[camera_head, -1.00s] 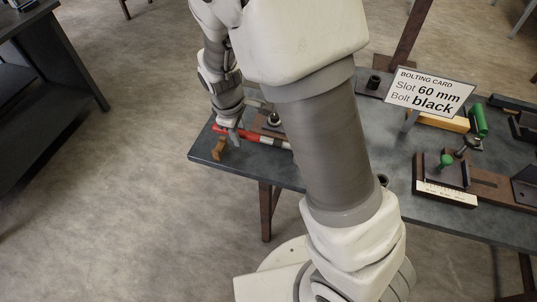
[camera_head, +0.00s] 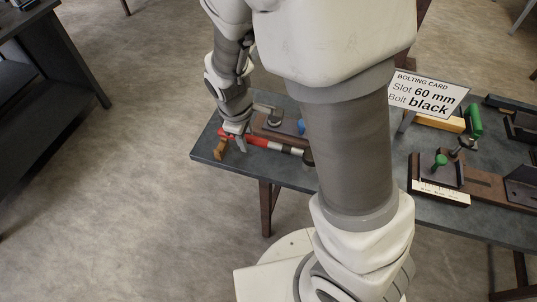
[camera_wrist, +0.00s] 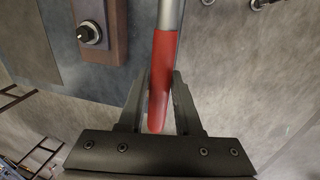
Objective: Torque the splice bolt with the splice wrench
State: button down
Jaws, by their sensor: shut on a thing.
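My gripper (camera_head: 240,142) is at the handle, low over the left end of the bench. In the wrist view, my gripper (camera_wrist: 162,85) has its two fingers either side of the red handle (camera_wrist: 163,70) and is shut on it; the silver shaft runs up out of view. I cannot tell which bolt is the splice bolt.
A bolting card (camera_head: 429,93) reads "Slot 60 mm, Bolt black". A fixture with a green knob (camera_head: 440,160) and a white scale (camera_head: 441,193) stands at right. A blue piece (camera_head: 301,127) is behind the wrench. A tan wooden piece (camera_head: 221,148) is at the bench's left edge.

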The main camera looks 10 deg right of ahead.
jog(key=s+d+r+p, duration=0.2)
jog(key=s+r, duration=0.6)
jog(key=s, duration=0.2)
jog(key=shift+d+r, duration=0.2)
jog(key=shift+d, duration=0.05)
dwell(0.8)
jog(key=w+f+m, duration=0.1)
jog(key=w+m, duration=0.1)
jog(key=w+d+f+m, duration=0.1)
jog(key=w+m, duration=0.1)
jog(key=w, duration=0.1)
jog(key=w+d+f+m+g, duration=0.1)
jog(key=w+m, duration=0.1)
jog(key=shift+w+d+h, duration=0.25)
jog(key=shift+w+h, duration=0.1)
jog(key=shift+h, duration=0.05)
jog(key=w+d+f+m+g, duration=0.1)
jog(key=w+d+f+m, duration=0.4)
jog(key=w+m, duration=0.1)
jog(key=shift+w+f, duration=0.2)
jog(key=shift+w, duration=0.45)
jog(key=shift+a, duration=0.1)
